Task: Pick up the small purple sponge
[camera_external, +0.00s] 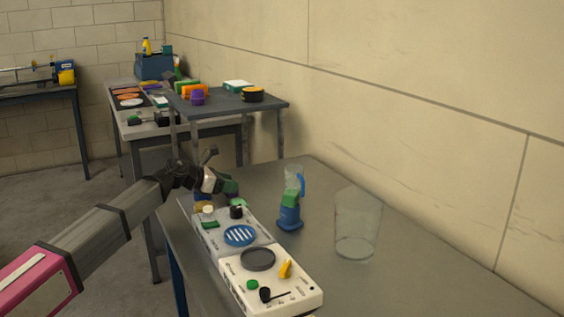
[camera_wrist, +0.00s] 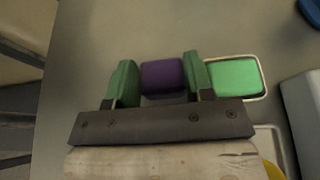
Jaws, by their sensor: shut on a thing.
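The small purple sponge (camera_wrist: 162,75) sits between the two green fingers of my gripper (camera_wrist: 160,82) in the wrist view. Both fingers press against its sides, one left and one right. In the outside view my gripper (camera_external: 226,186) is over the left edge of the grey table, behind the white device. The sponge is hidden there by the gripper and wrist. I cannot tell whether the sponge touches the table.
A green sponge in a pale tray (camera_wrist: 236,77) lies just right of the right finger. The white device (camera_external: 272,284), a blue-based blender (camera_external: 290,215) and a clear bin (camera_external: 357,225) stand on the table (camera_external: 405,275). A shelf (camera_external: 225,105) with small items stands behind.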

